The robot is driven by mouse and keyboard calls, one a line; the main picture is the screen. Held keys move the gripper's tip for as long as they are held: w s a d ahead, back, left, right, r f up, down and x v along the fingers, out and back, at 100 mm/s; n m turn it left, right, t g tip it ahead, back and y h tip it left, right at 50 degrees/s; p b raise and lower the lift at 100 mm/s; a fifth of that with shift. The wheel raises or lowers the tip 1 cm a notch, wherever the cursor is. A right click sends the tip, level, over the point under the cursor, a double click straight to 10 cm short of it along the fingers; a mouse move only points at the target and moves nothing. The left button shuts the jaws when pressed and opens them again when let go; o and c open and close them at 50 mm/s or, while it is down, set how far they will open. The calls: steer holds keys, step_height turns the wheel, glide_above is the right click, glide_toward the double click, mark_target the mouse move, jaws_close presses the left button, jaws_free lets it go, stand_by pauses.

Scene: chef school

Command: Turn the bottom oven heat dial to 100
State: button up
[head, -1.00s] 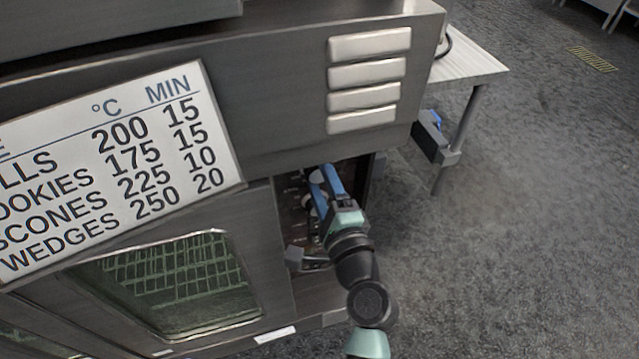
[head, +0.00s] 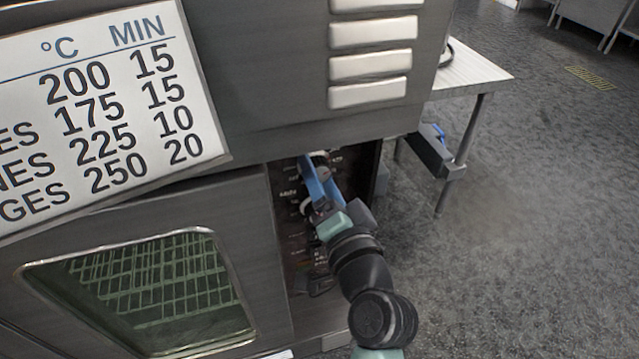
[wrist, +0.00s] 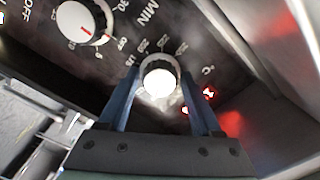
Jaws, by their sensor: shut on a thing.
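The bottom oven (head: 220,190) has a dark control panel (head: 288,225) to the right of its glass door. In the wrist view a white heat dial (wrist: 158,82), with temperature marks and a °C label around it, sits between the two blue fingers of my gripper (wrist: 160,88). The fingers are closed on the dial's sides. The dial's pointer is washed out by glare, so I cannot read its setting. In the head view my gripper (head: 318,182) reaches the upper part of the panel, and its fingers partly hide the dials there.
A second white dial (wrist: 84,22) with a red pointer and a MIN label is close beside the gripper. A temperature chart (head: 100,110) and a vented panel (head: 370,65) are above. A white table (head: 470,72) stands at right; grey floor (head: 540,220) is open.

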steer(key=shift+f+n+b, duration=0.1)
steer(key=shift+n+b, duration=0.2)
steer(key=shift+n, duration=0.2)
steer(key=o, duration=1.2)
steer(key=shift+c, duration=0.2)
steer(key=v, duration=1.3)
steer(key=shift+p, duration=0.35)
